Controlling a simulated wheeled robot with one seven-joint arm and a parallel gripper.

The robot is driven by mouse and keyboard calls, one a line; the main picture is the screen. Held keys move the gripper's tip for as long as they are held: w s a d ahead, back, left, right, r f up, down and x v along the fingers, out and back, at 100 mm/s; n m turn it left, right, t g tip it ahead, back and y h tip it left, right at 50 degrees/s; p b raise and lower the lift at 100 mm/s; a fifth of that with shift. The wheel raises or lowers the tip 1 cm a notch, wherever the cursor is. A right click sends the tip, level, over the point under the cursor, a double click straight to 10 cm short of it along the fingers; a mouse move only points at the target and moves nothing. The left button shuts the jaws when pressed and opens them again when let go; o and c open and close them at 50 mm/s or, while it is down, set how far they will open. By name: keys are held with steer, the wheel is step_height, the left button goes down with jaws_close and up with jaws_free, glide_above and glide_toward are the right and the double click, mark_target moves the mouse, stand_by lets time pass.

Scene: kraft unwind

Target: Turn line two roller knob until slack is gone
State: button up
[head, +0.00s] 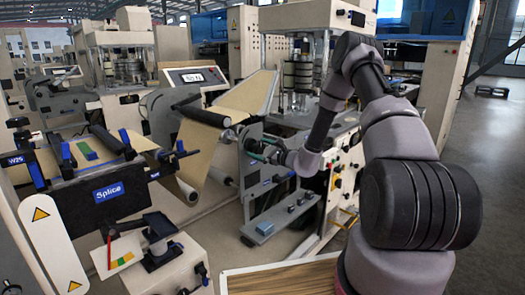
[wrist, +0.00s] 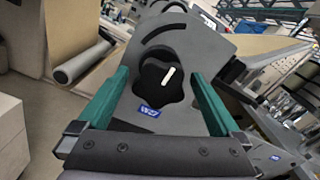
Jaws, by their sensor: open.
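A black lobed knob (wrist: 163,80) with a white pointer mark sits on a dark grey plate (wrist: 205,50), above a small blue label (wrist: 149,111) that appears to read W2. The pointer leans up and slightly right. My gripper (wrist: 159,76) is open, with one green finger on each side of the knob. Gaps show between fingers and knob; I cannot tell how far the tips are from the plate. Brown kraft web (head: 245,96) runs over a black roller (head: 203,116).
A Splice table (head: 108,192) with blue clamps stands at left, below a display (head: 192,77). A lower tray (head: 283,215) with small blue blocks lies under my gripper. Curved slots cut the plate above the knob. Open floor (head: 497,130) shows at right.

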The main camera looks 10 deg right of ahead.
steer(key=c, duration=1.3)
steer(key=m, duration=0.4)
steer(key=shift+m, duration=0.4)
steer(key=m, duration=0.4)
steer(key=shift+m, duration=0.4)
steer(key=o, duration=1.3)
steer(key=v, duration=0.7)
